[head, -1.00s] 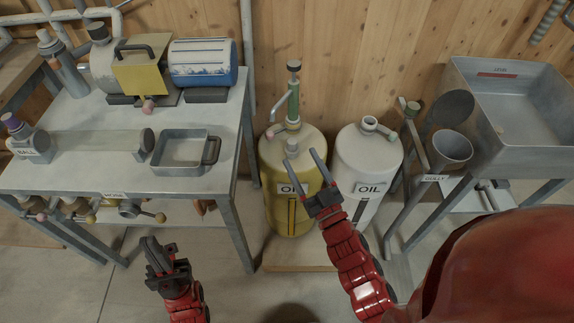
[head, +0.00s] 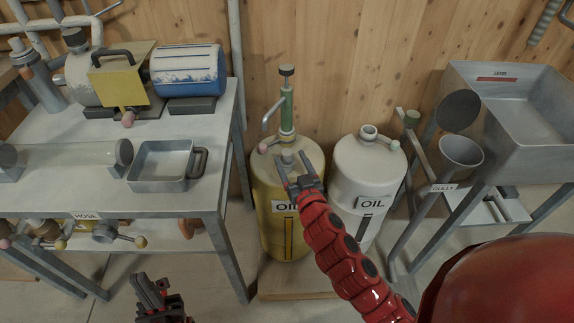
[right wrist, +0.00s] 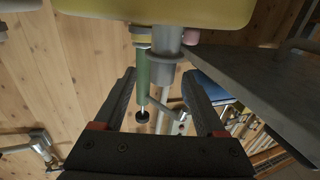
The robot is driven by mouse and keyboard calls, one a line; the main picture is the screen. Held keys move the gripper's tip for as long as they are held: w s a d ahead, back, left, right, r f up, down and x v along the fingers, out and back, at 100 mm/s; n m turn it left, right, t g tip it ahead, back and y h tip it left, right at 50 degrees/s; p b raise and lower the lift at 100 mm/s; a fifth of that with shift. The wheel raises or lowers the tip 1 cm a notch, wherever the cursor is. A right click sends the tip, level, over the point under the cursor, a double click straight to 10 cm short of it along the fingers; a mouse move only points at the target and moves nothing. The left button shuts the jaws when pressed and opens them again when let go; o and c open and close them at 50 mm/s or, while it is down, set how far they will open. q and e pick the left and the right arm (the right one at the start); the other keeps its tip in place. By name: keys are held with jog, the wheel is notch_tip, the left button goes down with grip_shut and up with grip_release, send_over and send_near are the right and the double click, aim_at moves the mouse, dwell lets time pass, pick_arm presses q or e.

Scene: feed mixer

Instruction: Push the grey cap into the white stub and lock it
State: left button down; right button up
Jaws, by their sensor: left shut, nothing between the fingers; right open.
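A grey cylindrical piece (head: 288,156), which looks like the grey cap, stands upright on top of the yellow oil can (head: 268,205). It also shows as a flanged cylinder (right wrist: 168,42) in the right wrist view. The white oil can (head: 345,180) beside it has a short open neck (head: 368,132), possibly the white stub; I cannot tell for certain. My right gripper (head: 291,164) is open and empty, its fingertips close to the grey piece. In the right wrist view the gripper (right wrist: 160,78) points toward it. My left gripper (head: 147,289) is shut and empty, low in front of the bench.
A green hand pump (head: 286,110) rises behind the grey piece. A bench (head: 80,195) with a tray (head: 160,180) and a blue-white drum (head: 187,72) stands left. A grey sink (head: 520,110) and a funnel (head: 461,152) are at right. Floor in front is partly clear.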

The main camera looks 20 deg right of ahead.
jog(key=w, duration=0.3)
jog(key=w+b, duration=0.1)
jog(key=w, duration=0.2)
jog(key=shift+a+f, duration=0.1)
jog(key=shift+a, duration=0.1)
grip_shut()
